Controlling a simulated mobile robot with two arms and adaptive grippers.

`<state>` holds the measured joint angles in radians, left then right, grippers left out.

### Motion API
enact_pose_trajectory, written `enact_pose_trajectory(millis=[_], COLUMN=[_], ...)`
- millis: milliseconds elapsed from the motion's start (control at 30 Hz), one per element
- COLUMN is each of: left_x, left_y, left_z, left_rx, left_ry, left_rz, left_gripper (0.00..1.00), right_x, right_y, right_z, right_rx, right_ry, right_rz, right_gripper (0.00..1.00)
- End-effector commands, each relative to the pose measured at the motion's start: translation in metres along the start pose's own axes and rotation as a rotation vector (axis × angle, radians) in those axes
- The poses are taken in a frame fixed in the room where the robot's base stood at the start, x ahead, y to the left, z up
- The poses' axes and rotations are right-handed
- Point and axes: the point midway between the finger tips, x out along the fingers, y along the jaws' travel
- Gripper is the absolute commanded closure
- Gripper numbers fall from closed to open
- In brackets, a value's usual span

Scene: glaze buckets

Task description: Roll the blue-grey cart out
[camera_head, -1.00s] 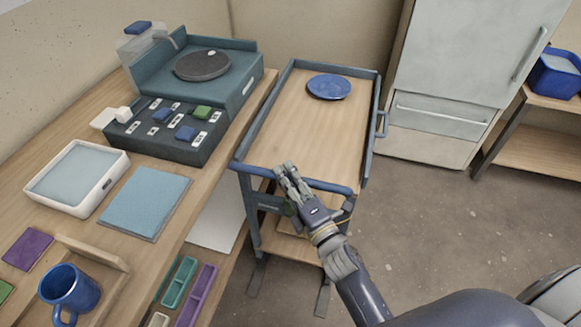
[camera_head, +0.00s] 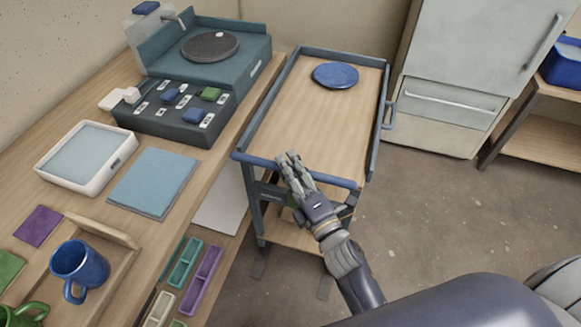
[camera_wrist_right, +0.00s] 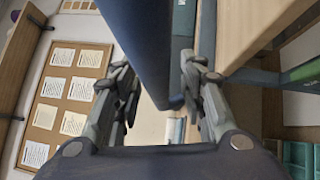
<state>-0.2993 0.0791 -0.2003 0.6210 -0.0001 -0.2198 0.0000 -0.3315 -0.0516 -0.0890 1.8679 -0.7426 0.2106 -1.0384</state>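The blue-grey cart (camera_head: 315,125) stands between the workbench and the pale cabinet. It has a wooden top with a raised blue-grey rim, and a blue bar (camera_head: 335,182) runs across its near end. My right gripper (camera_head: 289,158) is at the left part of this bar, with its fingers reaching over it. In the right wrist view the bar (camera_wrist_right: 150,45) passes between the two spread fingers, close to the right-hand one; I see no firm closing on it. A blue round plate (camera_head: 335,75) lies at the far end of the cart top. My left gripper is not in view.
The workbench (camera_head: 95,225) along the left holds a turntable device (camera_head: 210,46), a white tray (camera_head: 118,160) and a blue mug (camera_head: 80,268), close beside the cart. The pale cabinet (camera_head: 465,60) stands behind right. Floor (camera_head: 425,220) right of the cart is clear.

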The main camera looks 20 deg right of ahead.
Motion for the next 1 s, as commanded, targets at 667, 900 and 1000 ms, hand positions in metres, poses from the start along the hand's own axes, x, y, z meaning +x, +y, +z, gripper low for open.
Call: enact_pose_trajectory(millis=[667, 900, 1000], left_x=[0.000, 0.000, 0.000], left_y=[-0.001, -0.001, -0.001], left_z=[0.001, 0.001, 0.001], left_rx=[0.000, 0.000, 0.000], left_ry=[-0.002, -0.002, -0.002], left_rz=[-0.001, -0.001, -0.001], left_gripper=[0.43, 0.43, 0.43], right_x=[-0.070, -0.106, -0.115], right_y=[-0.001, -0.001, 0.000], right_z=[0.000, 0.000, 0.000], right_rx=[0.001, 0.002, 0.001], right_ry=[-0.002, -0.001, -0.001], right_rz=[-0.004, -0.002, 0.000], right_gripper=[0.62, 0.62, 0.62])
